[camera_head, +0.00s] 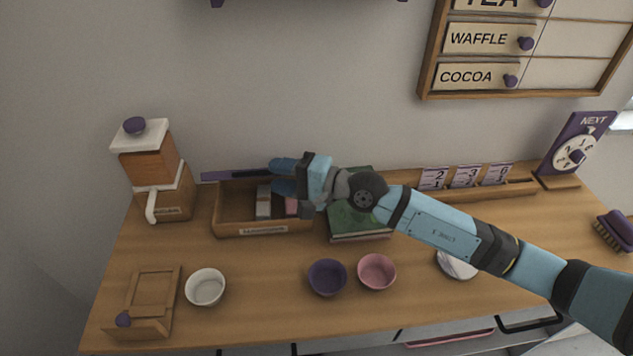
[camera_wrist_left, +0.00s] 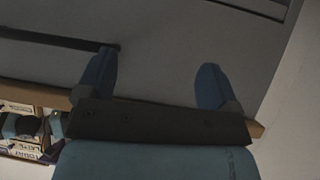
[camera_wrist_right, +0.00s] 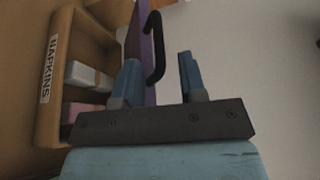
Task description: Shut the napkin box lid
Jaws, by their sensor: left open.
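The wooden napkin box (camera_head: 226,229) stands at the back of the counter, its lid open. White and pink napkin stacks lie inside. The purple lid (camera_head: 228,175) stands raised along the box's back edge; in the right wrist view the lid (camera_wrist_right: 148,70) shows edge-on with a black curved handle (camera_wrist_right: 155,50). My right gripper (camera_head: 276,175) is at the lid's right part, fingers apart. In the right wrist view the handle reaches between the fingers of this gripper (camera_wrist_right: 159,62); contact cannot be told. My left gripper (camera_wrist_left: 155,78) is open and empty, outside the head view.
A coffee grinder (camera_head: 150,160) stands left of the box, green books (camera_head: 358,222) right of it. Number cards (camera_head: 465,177) stand at the back right.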

